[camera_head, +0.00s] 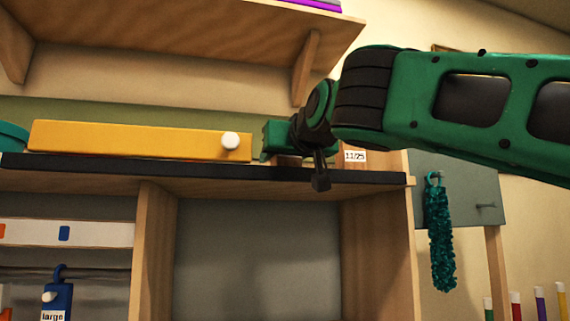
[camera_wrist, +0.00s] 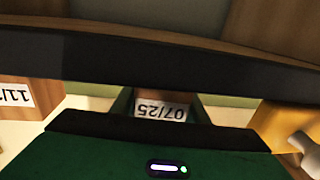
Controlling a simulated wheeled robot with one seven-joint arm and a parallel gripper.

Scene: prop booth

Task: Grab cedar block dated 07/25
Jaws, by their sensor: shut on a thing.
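The cedar block dated 07/25 (camera_wrist: 162,97) shows in the wrist view, its white label upside down. My gripper (camera_wrist: 160,106) has its two green fingers on either side of this block and is shut on it. In the head view my gripper (camera_head: 282,154) is at shelf-top height, and a small brown part of the block (camera_head: 288,161) shows beneath it. The rest of the block is hidden by my gripper. I cannot tell whether the block still touches the shelf top. Another wooden block labelled 11/25 (camera_head: 355,163) stands to the right.
A yellow box with a white knob (camera_head: 140,142) lies left of my gripper on the dark-edged shelf top (camera_head: 230,173). The 11/25 block also shows at left in the wrist view (camera_wrist: 14,95). A wooden shelf (camera_head: 180,38) hangs above. A teal fuzzy strip (camera_head: 440,240) hangs at right.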

